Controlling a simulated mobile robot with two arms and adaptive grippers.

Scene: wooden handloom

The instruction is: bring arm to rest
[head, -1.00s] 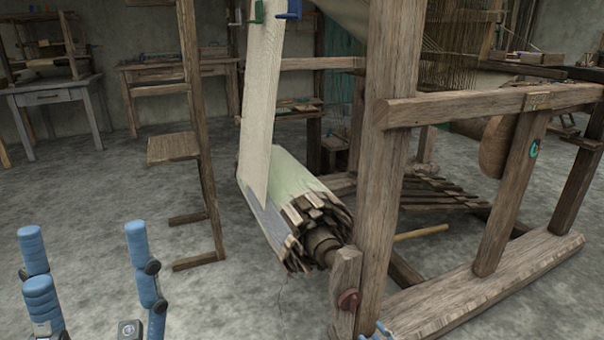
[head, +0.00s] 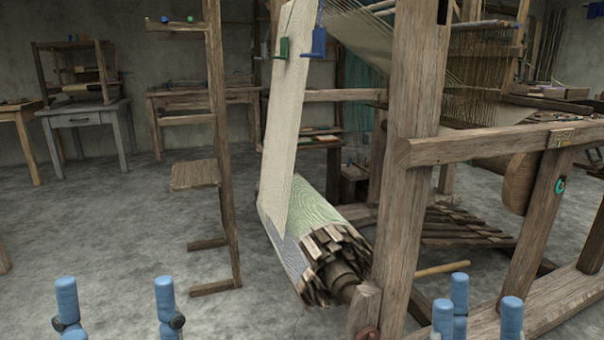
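My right gripper (head: 480,312) shows at the bottom right, in front of the handloom's lower beam. Its blue fingers point up, stand apart, and hold nothing that I can see. My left gripper (head: 116,308) shows at the bottom left over the bare floor. Its blue fingers are spread wide with nothing between them. The rest of both grippers and the arms are cut off by the bottom edge. The wooden handloom (head: 412,160) stands ahead of me, its thick front post between the two grippers in the picture.
The loom's roller (head: 318,214) carries green and grey cloth. A wooden stand (head: 221,150) is to the left. The grey floor (head: 120,235) at left is clear.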

